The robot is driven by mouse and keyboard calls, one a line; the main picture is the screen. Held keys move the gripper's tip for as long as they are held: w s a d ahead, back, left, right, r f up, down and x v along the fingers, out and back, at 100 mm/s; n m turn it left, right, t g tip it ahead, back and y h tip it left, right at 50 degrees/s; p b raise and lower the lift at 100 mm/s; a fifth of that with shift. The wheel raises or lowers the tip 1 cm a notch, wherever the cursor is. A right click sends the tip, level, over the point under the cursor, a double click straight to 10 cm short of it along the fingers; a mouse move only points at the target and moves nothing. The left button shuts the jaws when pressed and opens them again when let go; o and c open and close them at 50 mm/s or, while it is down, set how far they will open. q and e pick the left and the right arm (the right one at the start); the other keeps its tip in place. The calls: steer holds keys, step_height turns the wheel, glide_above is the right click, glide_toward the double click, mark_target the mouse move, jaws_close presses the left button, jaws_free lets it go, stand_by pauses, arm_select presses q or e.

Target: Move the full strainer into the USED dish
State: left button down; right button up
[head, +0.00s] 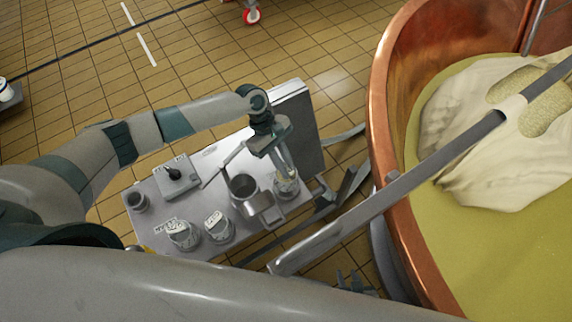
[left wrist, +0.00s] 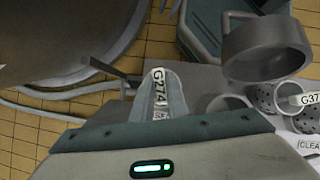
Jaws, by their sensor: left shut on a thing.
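My left gripper (head: 287,168) reaches down over the right end of the metal cart top. It is shut on a labelled thing there, seen in the head view as a small pale cup-like strainer (head: 287,188). In the left wrist view a white label reading G274 (left wrist: 158,95) shows between the fingers (left wrist: 158,108). I cannot tell whether the strainer touches the cart top, and its contents are hidden. Two perforated cups with white labels, one (head: 182,236) and another (head: 218,228), stand at the cart's front. No USED marking is readable. My right gripper is not in view.
A metal pot (head: 243,188) stands just left of the gripper. A box with a black knob (head: 176,178) and a small grey cup (head: 138,202) are farther left. A copper vat (head: 380,110) rises at right, with a long metal bar (head: 400,187) crossing its rim.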

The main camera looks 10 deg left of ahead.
arm_select(q)
steer(key=shift+f, duration=0.9)
arm_select(e)
steer(key=shift+f, duration=0.2)
arm_select(q)
steer(key=shift+f, duration=0.55)
arm_select(e)
steer(key=shift+r, duration=0.15)
stand_by(0.5)
arm_select(q)
steer(key=c, duration=1.6)
jaws_free()
steer(key=shift+c, duration=0.2)
arm_select(e)
steer(key=shift+d, duration=0.2)
arm_select(q)
steer(key=v, duration=1.7)
steer(key=shift+r+b, duration=0.2)
steer(key=shift+b, duration=0.25)
arm_select(e)
steer(key=shift+s+d+f+g, duration=0.35)
steer(key=shift+d+g, duration=0.25)
steer(key=shift+g, duration=0.1)
arm_select(q)
steer(key=shift+f, duration=0.1)
arm_select(e)
steer(key=shift+s, duration=0.15)
